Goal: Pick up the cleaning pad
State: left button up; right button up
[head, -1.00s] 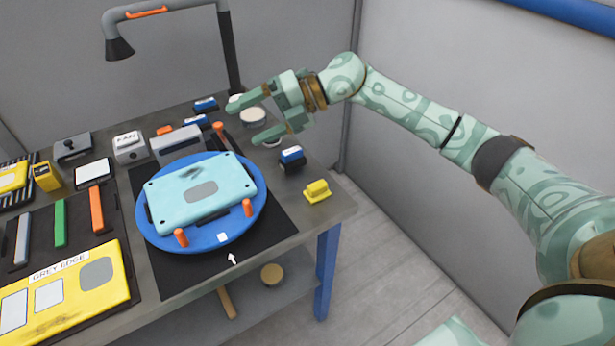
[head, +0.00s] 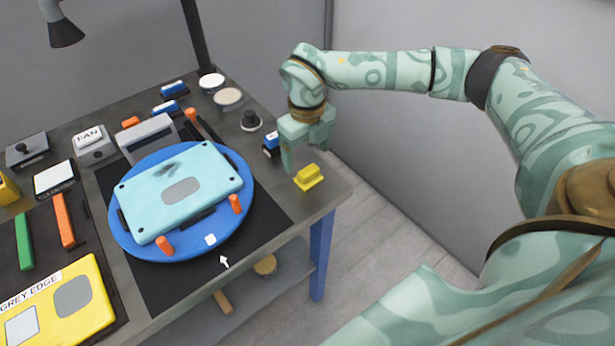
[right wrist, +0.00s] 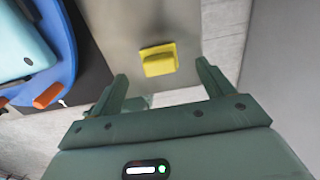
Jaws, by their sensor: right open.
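The cleaning pad, a small yellow block with a raised grip (head: 309,178), sits on the grey table near its right front corner. My right gripper (head: 306,158) points down just behind and above the pad, open and empty. In the right wrist view the pad (right wrist: 158,61) lies ahead of the two spread fingertips (right wrist: 162,72), roughly centred between them and apart from both. My left gripper is not in view.
A blue turntable (head: 130,243) bears a light blue panel (head: 215,168) with orange clamps, left of the pad. A blue-and-white block (head: 271,146) and a dark knob (head: 251,120) stand behind. The table's right edge is close to the pad.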

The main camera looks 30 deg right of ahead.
aim_at(308, 169)
jog(key=shift+s+f, duration=0.15)
jog(key=shift+f, duration=0.45)
jog(key=f, duration=0.1)
jog(key=f+b, duration=0.1)
jog(key=f, duration=0.2)
jog(key=shift+s+a+f, duration=0.1)
jog(key=shift+s+f, duration=0.05)
jog(key=shift+s, duration=0.15)
jog(key=c, duration=1.1)
jog(key=shift+r, duration=0.2)
jog(key=shift+c, duration=0.2)
jog(key=shift+r, duration=0.3)
notch_tip(308, 169, up, 2)
jog(key=shift+r+p, duration=0.25)
jog(key=shift+p, duration=0.1)
jog(key=s+a+r+p, duration=0.2)
jog(key=s+a+r, duration=0.7)
jog(key=a, duration=0.1)
jog(key=shift+s+a+r+p, duration=0.2)
jog(key=shift+r+p, duration=0.1)
jog(key=shift+r, duration=0.05)
